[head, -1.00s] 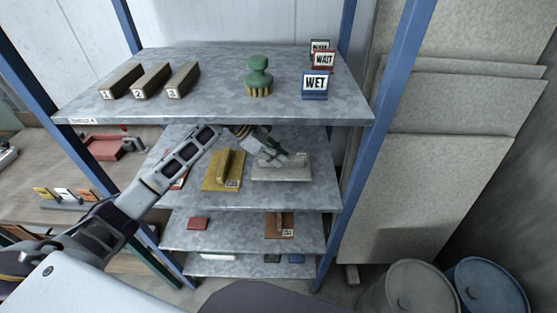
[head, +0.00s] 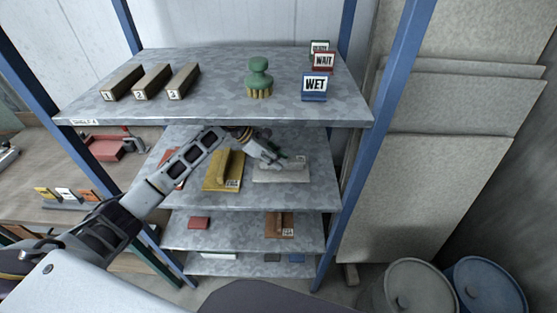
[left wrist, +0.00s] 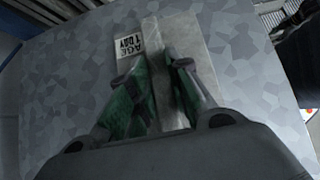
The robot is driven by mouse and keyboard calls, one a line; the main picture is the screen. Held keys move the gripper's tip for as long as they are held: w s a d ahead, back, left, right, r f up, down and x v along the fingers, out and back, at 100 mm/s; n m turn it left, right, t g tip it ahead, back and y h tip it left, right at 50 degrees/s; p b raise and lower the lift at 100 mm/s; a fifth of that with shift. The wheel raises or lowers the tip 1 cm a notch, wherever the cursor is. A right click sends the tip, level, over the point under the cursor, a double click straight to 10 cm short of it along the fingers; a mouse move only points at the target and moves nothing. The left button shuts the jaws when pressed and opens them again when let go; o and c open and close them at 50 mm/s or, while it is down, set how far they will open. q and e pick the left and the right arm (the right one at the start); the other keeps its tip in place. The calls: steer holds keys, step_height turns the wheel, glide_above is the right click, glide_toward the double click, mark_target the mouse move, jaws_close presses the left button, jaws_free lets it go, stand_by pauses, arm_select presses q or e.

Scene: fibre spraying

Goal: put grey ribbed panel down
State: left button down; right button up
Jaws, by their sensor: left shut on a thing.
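The grey ribbed panel (head: 294,174) is at the right of the second shelf (head: 262,198), flat and level, at or just above its surface; I cannot tell if it touches. My left gripper (head: 275,157) reaches in over the panel from the left. Its green fingers (left wrist: 165,78) are shut on the panel's raised middle part, which they mostly hide. My right gripper is not in view.
The top shelf (head: 215,112) overhangs close above my arm and holds blocks, a green brush (head: 259,78) and signs. A blue post (head: 372,165) stands to the right. Bare shelf lies in front of the panel.

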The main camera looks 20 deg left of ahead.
arm_select(q)
steer(key=shift+f, duration=0.25)
steer(key=c, duration=1.3)
jaws_free()
steer(key=shift+f, duration=0.15)
steer(key=shift+b+v, duration=0.55)
steer(key=shift+v, duration=3.25)
